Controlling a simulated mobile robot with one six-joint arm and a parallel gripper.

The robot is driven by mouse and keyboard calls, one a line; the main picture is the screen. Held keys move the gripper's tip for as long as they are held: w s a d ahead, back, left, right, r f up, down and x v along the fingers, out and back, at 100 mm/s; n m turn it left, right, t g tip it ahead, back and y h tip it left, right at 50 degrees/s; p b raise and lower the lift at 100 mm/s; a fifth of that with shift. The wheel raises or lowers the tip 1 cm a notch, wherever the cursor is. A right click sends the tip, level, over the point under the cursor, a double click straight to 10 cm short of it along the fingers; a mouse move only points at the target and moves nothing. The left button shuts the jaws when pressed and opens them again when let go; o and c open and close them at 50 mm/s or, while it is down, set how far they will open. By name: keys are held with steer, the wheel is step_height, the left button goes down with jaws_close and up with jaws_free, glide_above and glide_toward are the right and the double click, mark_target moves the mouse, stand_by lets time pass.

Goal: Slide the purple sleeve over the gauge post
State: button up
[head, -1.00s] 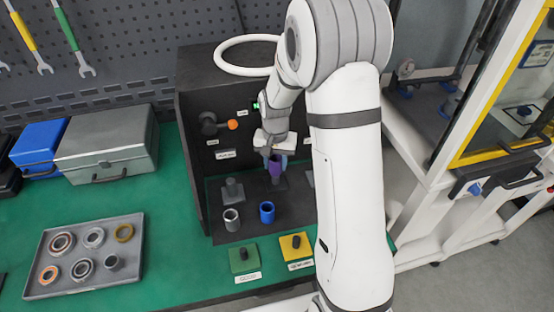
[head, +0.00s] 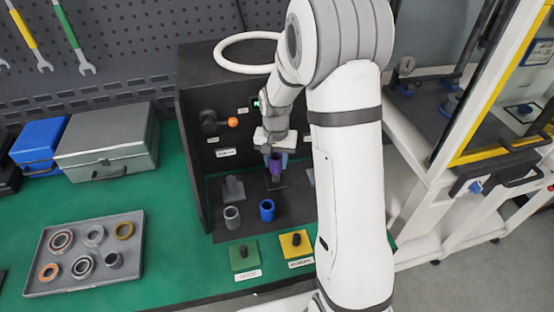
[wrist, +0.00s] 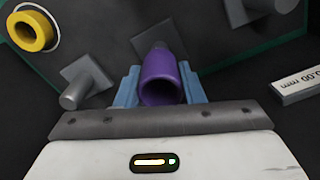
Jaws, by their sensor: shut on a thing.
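The purple sleeve (head: 276,167) is in my gripper (wrist: 160,86), between its two blue fingers. In the wrist view the sleeve (wrist: 160,72) has its open end toward the camera. A dark base plate (head: 275,183) shows just below the sleeve in the head view. A bare grey post (head: 233,186) stands on a square base to the left.
A grey sleeve (head: 232,217) and a blue sleeve (head: 267,210) stand in front. Green (head: 243,256) and yellow (head: 294,243) button blocks sit nearer. The dark fixture wall (head: 190,150) rises at left. A yellow ring (wrist: 32,31) shows in the wrist view. My arm hides the right side.

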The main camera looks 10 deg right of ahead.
steer(key=shift+f, duration=0.15)
steer(key=shift+f+b, duration=0.3)
steer(key=shift+b, duration=0.1)
steer(key=o, duration=1.2)
steer(key=shift+r, duration=0.1)
steer(key=shift+r+p, duration=1.7)
steer(key=shift+r, duration=0.8)
